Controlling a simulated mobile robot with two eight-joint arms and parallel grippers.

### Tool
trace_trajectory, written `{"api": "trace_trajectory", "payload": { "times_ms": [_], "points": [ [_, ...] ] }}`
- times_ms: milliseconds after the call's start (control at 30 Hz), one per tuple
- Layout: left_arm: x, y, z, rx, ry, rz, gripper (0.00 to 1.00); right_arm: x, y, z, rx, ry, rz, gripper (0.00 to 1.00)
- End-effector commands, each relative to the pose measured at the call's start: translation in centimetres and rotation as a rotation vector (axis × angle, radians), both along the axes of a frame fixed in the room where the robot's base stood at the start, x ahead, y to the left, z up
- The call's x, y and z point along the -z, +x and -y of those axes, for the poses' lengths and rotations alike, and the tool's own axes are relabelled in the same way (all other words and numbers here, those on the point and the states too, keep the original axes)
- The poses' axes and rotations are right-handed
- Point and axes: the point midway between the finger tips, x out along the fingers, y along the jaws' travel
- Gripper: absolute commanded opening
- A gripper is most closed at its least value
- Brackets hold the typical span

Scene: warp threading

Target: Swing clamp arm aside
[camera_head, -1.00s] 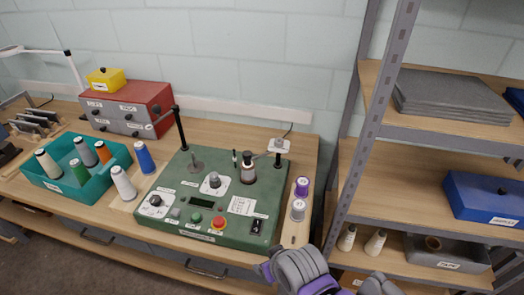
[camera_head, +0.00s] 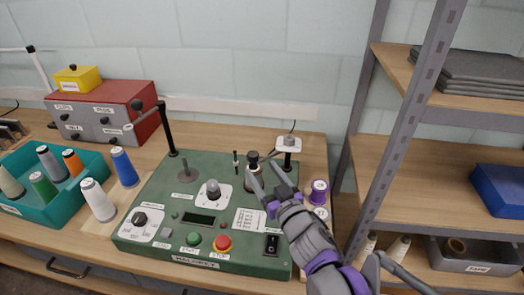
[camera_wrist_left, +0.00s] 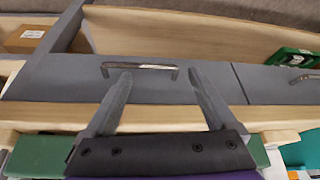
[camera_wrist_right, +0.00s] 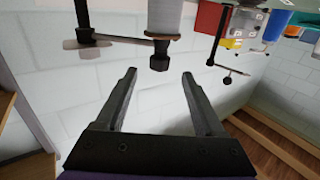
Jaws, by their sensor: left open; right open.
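The green machine (camera_head: 150,225) stands on the workbench. A dark clamp arm (camera_wrist_right: 118,40) runs from the post to a black knob (camera_wrist_right: 159,57) at the cone in the right wrist view, which shows things upside down. The cone's dark top (camera_head: 253,158) shows in the head view; my gripper partly hides the cone. My right gripper (camera_head: 265,174) is open and empty just in front of it. My left gripper (camera_wrist_left: 160,78) is open before a grey drawer, outside the head view.
A purple spool (camera_head: 319,190) stands right of the machine, close to my right arm. A tall thread-guide post (camera_head: 168,130) rises at the machine's back left. The teal bin (camera_head: 50,205) holds several cones. A shelf upright (camera_head: 410,120) stands at the right.

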Motion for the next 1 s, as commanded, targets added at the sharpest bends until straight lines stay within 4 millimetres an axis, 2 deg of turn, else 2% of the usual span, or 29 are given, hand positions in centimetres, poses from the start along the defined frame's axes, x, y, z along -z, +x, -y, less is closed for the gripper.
{"api": "trace_trajectory", "payload": {
  "times_ms": [500,700,1000],
  "points": [
    [-0.5,0.1,0.0,0.0,0.0,0.002,0.9,-0.1,7.9,-3.2,0.003,0.0,-0.001,0.7],
    [-0.6,0.1,0.0,0.0,0.0,0.002,0.9,-0.1,9.4,-3.8,0.003,0.0,-0.001,0.7],
    [-0.6,0.1,0.0,0.0,0.0,0.002,0.9,0.0,9.6,-3.9,0.004,-0.001,-0.002,0.7]
  ]
}}
